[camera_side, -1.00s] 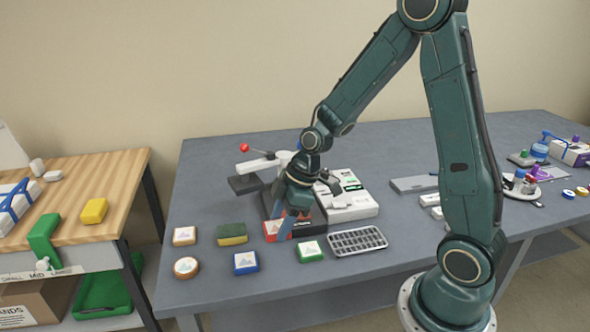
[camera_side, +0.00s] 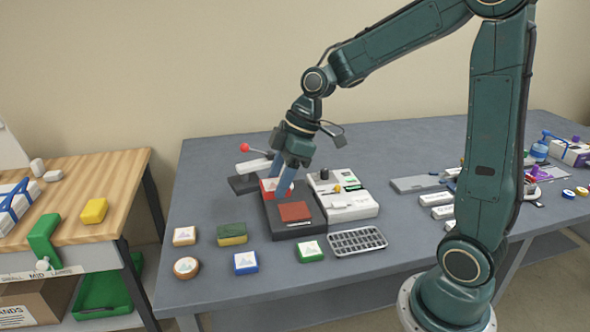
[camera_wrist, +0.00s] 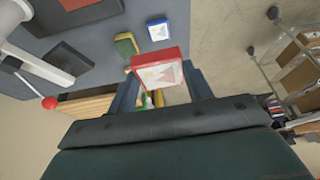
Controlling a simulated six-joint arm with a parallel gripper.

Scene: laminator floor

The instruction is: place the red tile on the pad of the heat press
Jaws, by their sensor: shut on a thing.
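My gripper (camera_side: 272,177) is shut on the red tile (camera_side: 268,187), which has a pale picture on its face. In the wrist view the tile (camera_wrist: 158,74) sits between my two fingers. In the side view the tile appears over the back part of the heat press's dark base (camera_side: 290,230), tilted; its height above the base is hard to tell. The reddish-brown pad (camera_side: 294,211) is bare, in front of the tile. The press's white arm (camera_side: 252,165) and red-knobbed lever (camera_side: 245,147) lie left of my gripper, with a dark plate (camera_side: 243,184) swung to the left.
A white device (camera_side: 345,204) stands right of the press. In front lie a blue tile (camera_side: 246,263), a green tile (camera_side: 310,251), a yellow-green block (camera_side: 232,234), wooden pieces (camera_side: 184,236) and a metal grid tray (camera_side: 357,241).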

